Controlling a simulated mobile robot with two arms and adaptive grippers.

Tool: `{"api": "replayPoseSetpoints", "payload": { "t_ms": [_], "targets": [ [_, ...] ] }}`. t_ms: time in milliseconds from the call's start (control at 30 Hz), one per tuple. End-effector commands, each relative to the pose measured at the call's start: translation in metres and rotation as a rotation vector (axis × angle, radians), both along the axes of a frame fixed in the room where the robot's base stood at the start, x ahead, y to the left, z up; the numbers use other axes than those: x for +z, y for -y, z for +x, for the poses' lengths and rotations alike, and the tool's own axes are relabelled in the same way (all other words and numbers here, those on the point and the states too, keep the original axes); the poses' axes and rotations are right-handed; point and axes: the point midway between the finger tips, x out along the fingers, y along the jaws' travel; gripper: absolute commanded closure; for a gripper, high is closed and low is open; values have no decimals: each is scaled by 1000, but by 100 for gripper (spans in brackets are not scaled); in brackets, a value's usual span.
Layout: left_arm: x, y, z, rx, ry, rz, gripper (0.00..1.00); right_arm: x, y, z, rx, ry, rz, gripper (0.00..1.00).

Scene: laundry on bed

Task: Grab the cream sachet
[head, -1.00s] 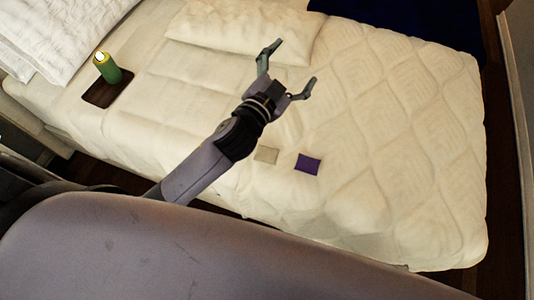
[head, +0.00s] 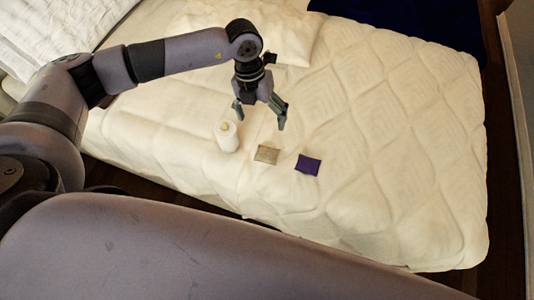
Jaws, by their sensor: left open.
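The cream sachet (head: 266,155) is a small flat beige square lying on the bed. My left gripper (head: 260,116) points down above the bed, just up and left of the sachet in the head view. Its two fingers are spread apart with nothing between them, and it is apart from the sachet. My right gripper is not in view.
A purple sachet (head: 308,165) lies just right of the cream one. A white cylindrical bottle or roll (head: 227,137) stands left of it, close to my left fingers. The quilted bed (head: 400,130) is clear to the right. A pillow (head: 290,35) lies at the back.

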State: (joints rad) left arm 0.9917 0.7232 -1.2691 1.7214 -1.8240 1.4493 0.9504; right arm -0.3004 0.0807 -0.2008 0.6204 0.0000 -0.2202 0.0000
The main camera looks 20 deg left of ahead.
Motion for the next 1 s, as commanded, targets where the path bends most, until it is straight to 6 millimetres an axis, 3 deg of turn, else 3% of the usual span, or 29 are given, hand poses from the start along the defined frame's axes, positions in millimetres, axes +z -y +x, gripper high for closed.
{"api": "replayPoseSetpoints", "payload": {
  "t_ms": [167,600,1000],
  "targets": [
    [-19,-7,-1,7,-5,41,15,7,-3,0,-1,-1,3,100],
    [-107,7,-9,4,-3,36,15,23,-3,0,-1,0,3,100],
    [-139,12,-8,4,-3,36,15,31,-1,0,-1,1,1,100]
  ]
}}
